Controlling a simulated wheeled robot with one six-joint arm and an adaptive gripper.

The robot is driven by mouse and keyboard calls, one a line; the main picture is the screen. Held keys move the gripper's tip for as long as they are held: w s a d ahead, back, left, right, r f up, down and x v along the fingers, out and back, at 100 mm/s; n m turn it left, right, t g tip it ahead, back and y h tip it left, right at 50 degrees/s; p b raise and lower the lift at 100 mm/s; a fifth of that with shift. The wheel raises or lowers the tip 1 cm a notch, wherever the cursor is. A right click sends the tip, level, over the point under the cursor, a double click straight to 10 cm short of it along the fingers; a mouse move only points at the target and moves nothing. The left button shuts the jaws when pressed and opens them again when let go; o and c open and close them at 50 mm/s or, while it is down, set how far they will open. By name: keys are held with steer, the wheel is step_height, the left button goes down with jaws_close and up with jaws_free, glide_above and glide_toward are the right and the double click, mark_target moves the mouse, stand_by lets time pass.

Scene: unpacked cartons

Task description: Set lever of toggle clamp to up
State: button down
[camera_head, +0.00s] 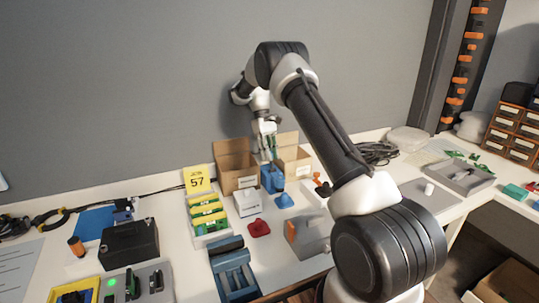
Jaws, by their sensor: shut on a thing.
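A small device with an orange-red handle (321,186) stands on the table to the right of the blue container; it looks like the toggle clamp, but it is too small to tell its lever position surely. My gripper (268,150) points down, left of and behind that device in the picture. It is shut on a small, thin dark green thing (272,143), seen just above the blue container (272,180). The jaws are small here, and I cannot tell whether the held thing touches the container.
Open cartons (235,165) stand close behind and beside my gripper. A yellow sign "57" (197,179), a white box (248,202), a red part (259,228) and a blue tray (232,272) lie on the left. A grey block (308,236) stands in front. Cables (376,153) lie at the back right.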

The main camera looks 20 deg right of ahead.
steer(key=c, duration=1.3)
jaws_free()
step_height(320, 180, up, 10)
